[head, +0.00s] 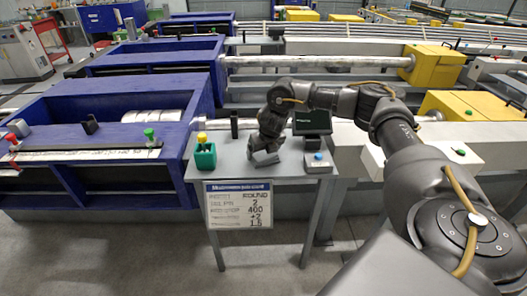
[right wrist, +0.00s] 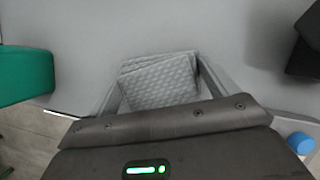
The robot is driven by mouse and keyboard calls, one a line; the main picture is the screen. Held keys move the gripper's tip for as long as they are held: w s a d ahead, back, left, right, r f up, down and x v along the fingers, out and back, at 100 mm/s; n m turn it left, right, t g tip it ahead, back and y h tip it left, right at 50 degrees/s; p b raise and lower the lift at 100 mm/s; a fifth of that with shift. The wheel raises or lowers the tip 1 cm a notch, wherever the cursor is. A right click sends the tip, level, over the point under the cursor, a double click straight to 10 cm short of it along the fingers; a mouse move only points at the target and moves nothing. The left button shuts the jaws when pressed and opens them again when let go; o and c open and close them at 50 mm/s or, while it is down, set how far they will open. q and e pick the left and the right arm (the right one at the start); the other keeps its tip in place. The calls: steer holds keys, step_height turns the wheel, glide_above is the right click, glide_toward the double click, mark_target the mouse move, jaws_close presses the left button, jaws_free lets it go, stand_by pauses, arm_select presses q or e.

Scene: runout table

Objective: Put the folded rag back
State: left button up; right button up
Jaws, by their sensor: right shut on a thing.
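The folded rag (right wrist: 160,82) is a grey, quilted square in layers. In the right wrist view it sits between the two fingers of my right gripper (right wrist: 158,90), which is shut on it. In the head view my right gripper (head: 264,156) points down at the middle of the small grey table (head: 230,172). The rag (head: 264,158) shows there as a grey patch at the fingertips, at or close above the tabletop; I cannot tell whether it touches. My left gripper is not in view.
A green holder (head: 205,158) with a yellow-topped item stands left of the gripper. A dark screen (head: 312,122) stands behind right, and a box with a blue button (head: 318,158) is at the right. A sign (head: 239,205) hangs at the front edge.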

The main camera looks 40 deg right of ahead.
mark_target(267, 156)
steer(key=o, duration=0.8)
steer(key=v, duration=0.7)
steer(key=shift+s+r, duration=0.1)
steer(key=shift+r, duration=0.15)
